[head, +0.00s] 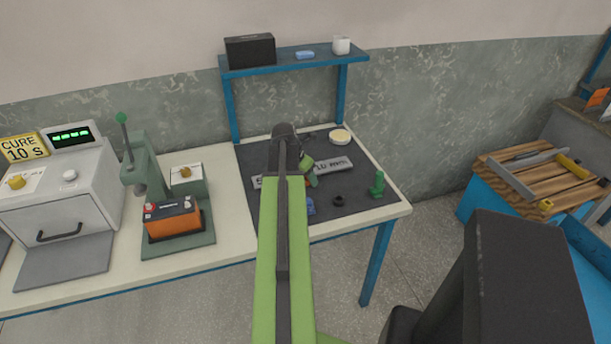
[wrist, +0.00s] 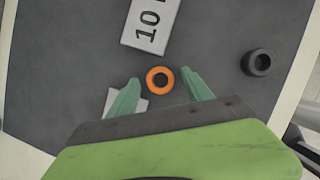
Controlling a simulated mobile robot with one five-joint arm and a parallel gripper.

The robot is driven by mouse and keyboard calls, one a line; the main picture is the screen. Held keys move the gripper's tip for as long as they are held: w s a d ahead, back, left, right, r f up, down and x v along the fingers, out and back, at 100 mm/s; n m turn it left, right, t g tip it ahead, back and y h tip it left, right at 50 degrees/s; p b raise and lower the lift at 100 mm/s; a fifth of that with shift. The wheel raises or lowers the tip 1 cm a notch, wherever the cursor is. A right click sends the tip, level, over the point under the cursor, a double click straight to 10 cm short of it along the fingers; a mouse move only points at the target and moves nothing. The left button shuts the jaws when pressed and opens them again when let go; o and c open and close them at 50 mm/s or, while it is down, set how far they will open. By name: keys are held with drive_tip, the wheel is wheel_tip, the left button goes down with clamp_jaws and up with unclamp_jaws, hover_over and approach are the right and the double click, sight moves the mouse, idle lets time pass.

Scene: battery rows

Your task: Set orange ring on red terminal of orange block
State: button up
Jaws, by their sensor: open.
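The orange ring (wrist: 150,76) lies flat on the dark mat in the wrist view. My gripper (wrist: 160,76) is open, with its two green fingers on either side of the ring and nothing held. In the head view, my arm hides much of the gripper and the ring area. The orange block (head: 173,224) has a black top and stands on the green press base at the left. Its red terminal (head: 149,208) is at the left end of the top. A pale terminal (head: 188,203) is at the right end.
The dark mat (head: 270,215) also holds a black ring (wrist: 258,63), a lettered plate (head: 335,165), a green figure (head: 377,185) and a blue piece (head: 310,207). The green press (head: 145,165) rises behind the block. A curing oven (head: 65,200) stands farther left.

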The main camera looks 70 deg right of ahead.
drive_tip(key=p+v, duration=1.1)
drive_tip(key=v, duration=0.1)
drive_tip(key=shift+r, duration=0.15)
